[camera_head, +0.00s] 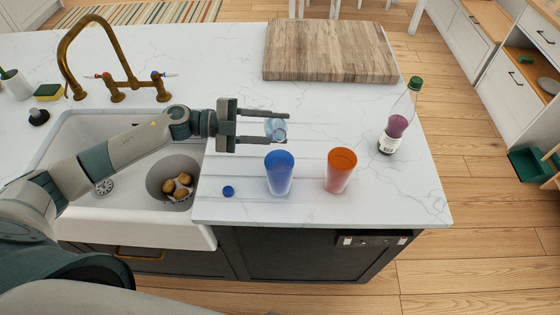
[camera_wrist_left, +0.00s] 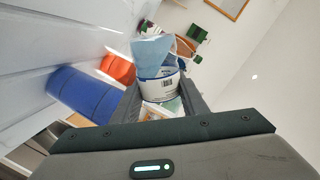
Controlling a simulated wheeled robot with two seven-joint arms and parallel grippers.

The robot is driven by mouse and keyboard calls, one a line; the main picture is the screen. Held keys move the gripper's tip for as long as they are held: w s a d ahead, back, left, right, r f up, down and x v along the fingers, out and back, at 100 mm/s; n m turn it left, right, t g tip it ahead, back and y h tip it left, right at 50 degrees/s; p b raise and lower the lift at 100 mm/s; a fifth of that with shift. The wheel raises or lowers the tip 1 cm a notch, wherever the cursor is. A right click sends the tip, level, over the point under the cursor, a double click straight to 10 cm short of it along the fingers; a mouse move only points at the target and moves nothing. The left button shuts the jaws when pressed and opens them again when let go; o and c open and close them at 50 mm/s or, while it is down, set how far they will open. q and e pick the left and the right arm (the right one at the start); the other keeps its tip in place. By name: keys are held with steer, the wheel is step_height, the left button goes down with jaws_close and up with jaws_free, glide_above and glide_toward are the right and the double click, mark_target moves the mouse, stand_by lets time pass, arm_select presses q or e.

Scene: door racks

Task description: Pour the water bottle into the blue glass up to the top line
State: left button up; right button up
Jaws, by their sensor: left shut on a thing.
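My left gripper (camera_head: 287,128) is shut on the clear, bluish water bottle (camera_head: 275,126), behind and above the blue glass. The bottle looks tilted in the head view, its end toward the front right. In the left wrist view the bottle (camera_wrist_left: 156,70) sits between the fingers with a white label. The blue glass (camera_head: 279,173) stands upright on the counter, just in front of the bottle; it also shows in the left wrist view (camera_wrist_left: 82,95). No stream of water shows. The glass's top line and water level cannot be made out. My right gripper is out of view.
An orange glass (camera_head: 340,170) stands right of the blue one. A green-capped bottle (camera_head: 397,125) stands farther right. A blue cap (camera_head: 228,191) lies near the sink (camera_head: 85,215). A wooden board (camera_head: 330,50) lies behind. A brass faucet (camera_head: 110,60) rises at left.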

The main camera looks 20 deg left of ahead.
arm_select(q)
steer(key=shift+w+f, duration=0.1)
steer(key=shift+f, duration=0.05)
steer(key=shift+a, duration=0.25)
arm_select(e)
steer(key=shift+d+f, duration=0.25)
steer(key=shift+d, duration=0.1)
arm_select(q)
steer(key=shift+d+b, duration=0.2)
steer(key=shift+b, duration=0.15)
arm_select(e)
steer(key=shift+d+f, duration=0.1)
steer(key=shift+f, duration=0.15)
